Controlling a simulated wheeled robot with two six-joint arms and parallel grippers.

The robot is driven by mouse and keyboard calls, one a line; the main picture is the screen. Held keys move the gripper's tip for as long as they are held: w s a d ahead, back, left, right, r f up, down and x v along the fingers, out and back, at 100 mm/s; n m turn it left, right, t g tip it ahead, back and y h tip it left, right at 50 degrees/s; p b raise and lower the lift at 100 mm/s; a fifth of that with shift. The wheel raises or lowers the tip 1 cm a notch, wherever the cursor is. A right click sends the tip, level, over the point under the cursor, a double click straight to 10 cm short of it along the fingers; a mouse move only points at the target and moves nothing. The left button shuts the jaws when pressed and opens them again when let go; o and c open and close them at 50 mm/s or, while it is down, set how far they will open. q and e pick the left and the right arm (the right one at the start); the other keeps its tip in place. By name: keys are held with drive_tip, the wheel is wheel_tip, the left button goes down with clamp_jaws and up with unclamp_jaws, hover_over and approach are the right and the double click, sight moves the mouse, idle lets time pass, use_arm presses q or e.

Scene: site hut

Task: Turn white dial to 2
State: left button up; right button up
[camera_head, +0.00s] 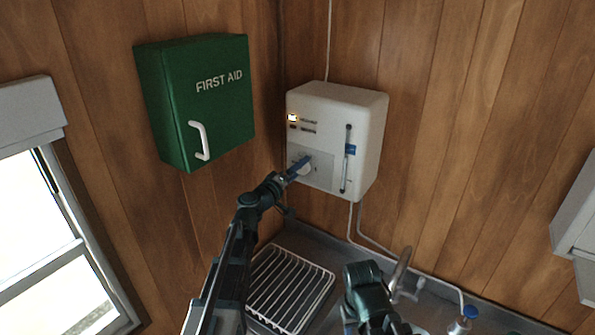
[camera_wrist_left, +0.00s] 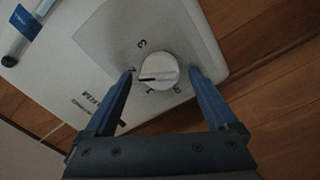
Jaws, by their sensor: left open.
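The white dial (camera_head: 306,170) sits on the lower left of the white wall box (camera_head: 335,112), mostly behind my left gripper (camera_head: 298,166). In the left wrist view the dial (camera_wrist_left: 158,70) is round with a dark pointer line towards the left finger. A 3 shows above left of it; the mark at the pointer is partly hidden and hard to read. The blue fingers of my left gripper (camera_wrist_left: 160,77) are open, one on each side of the dial; I cannot tell whether they touch it. My right arm's dark end (camera_head: 368,290) is over the sink area; its fingers are not clear.
A green first aid box (camera_head: 222,112) with a white handle hangs left of the wall box. Below are a wire drying rack (camera_head: 292,290), a tap (camera_head: 401,270) and a bottle (camera_head: 462,322). A window (camera_head: 45,240) is at the left.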

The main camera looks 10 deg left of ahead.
use_arm(q)
drive_tip(key=v, duration=1.3)
drive_tip(key=shift+s, duration=0.35)
drive_tip(key=shift+a+f, duration=0.1)
drive_tip(key=s+d+f+m+g+h, duration=0.1)
drive_tip(key=s+d+f+m+g, duration=0.5)
drive_tip(key=d+f+g, duration=0.35)
drive_tip(key=s+a+f+m+g+y, duration=0.2)
drive_tip(key=s+a+f+g+y, duration=0.2)
drive_tip(key=s+f+g+y, duration=0.65)
drive_tip(key=s+d+f+m+t+b, duration=0.1)
drive_tip(key=s+d+f+b, duration=0.3)
drive_tip(key=f+b, duration=0.4)
drive_tip(key=s+d+f+m+t+h+b, duration=0.1)
drive_tip(key=s+d+f+m+t+b, duration=0.1)
drive_tip(key=s+d+f+b, duration=0.2)
wheel_tip(320, 180, down, 6)
drive_tip(key=d+b, duration=0.2)
drive_tip(key=b, duration=0.2)
